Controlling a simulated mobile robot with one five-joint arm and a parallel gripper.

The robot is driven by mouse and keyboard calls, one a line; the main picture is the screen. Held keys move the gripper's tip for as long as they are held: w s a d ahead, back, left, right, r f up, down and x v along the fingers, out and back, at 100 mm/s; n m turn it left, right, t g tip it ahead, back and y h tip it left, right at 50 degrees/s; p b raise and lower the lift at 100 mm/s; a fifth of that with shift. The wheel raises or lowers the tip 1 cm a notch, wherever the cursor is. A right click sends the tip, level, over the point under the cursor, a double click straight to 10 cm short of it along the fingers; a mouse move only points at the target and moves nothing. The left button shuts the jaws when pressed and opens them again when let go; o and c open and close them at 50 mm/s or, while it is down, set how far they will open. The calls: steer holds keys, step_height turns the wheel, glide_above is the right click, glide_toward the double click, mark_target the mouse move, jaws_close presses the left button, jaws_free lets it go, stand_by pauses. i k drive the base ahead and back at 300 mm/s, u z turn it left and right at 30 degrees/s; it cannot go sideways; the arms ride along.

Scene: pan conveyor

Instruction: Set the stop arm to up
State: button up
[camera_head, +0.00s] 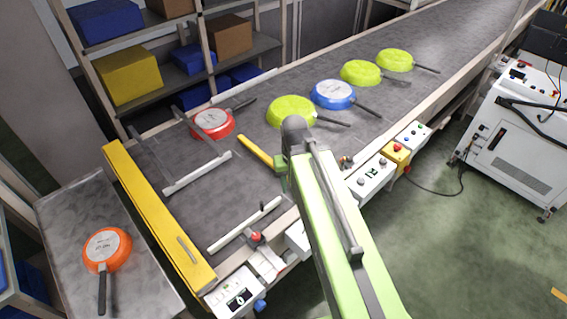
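A short yellow bar (258,152) juts over the grey conveyor belt (225,180) from near the belt's front edge, and it looks low and close to level. It appears to be the stop arm. Its near end is hidden behind my arm, so I cannot see its hinge. My own green and grey arm reaches up from the bottom centre, with its grey joint just right of the bar.
An orange pan (107,249) lies on the side table. Control boxes (372,178) line the front edge.

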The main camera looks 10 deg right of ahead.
mark_target(261, 155)
steer(key=z, duration=0.15)
steer(key=k, duration=0.45)
steer(key=u, duration=1.65)
steer(key=i, duration=0.35)
steer(key=u, duration=0.1)
